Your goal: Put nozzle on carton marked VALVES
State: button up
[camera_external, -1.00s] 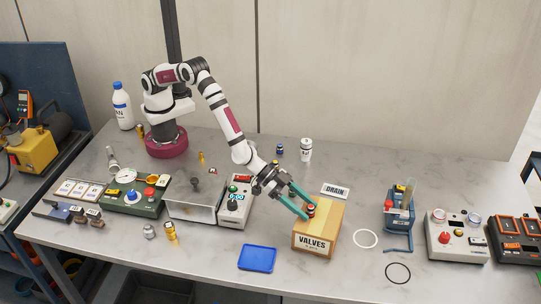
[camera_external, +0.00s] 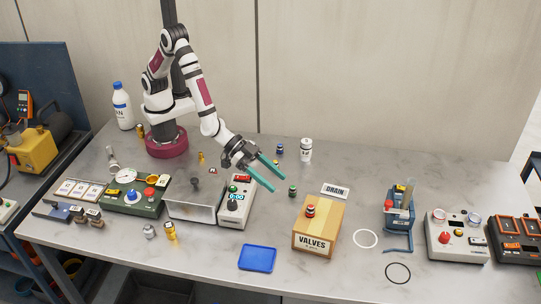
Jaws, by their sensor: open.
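The carton marked VALVES (camera_external: 323,228) is a tan box standing on the grey bench, right of the middle. A small red and dark piece (camera_external: 310,211), which looks to be the nozzle, stands upright on the carton's top, toward its left side. My gripper (camera_external: 278,184) is open and empty, with its two teal fingers apart. It is up and to the left of the carton, clear of the red piece.
A DRAIN label (camera_external: 335,191) lies behind the carton. A blue tray (camera_external: 257,258) lies front left, and a grey control box (camera_external: 236,203) stands left. A white ring (camera_external: 366,239) lies right of the carton.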

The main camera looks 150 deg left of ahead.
jog(key=s+d+r+m+g+h, duration=0.25)
jog(key=s+d, duration=0.35)
jog(key=s, duration=0.3)
jog(key=s+d+r+m+g+h, duration=0.2)
jog(key=s+d+r+m+h, duration=0.15)
jog(key=s+d, duration=0.35)
jog(key=s+a+r+m+g+y, duration=0.1)
jog(key=s+a+m+g, duration=0.1)
jog(key=s, duration=1.1)
jog(key=s+a+m+g+y, duration=0.1)
jog(key=s+g, duration=0.3)
jog(key=s, duration=0.9)
jog(key=shift+a+r+m+g, duration=0.35)
jog(key=shift+a+m, duration=0.1)
jog(key=shift+m, duration=0.45)
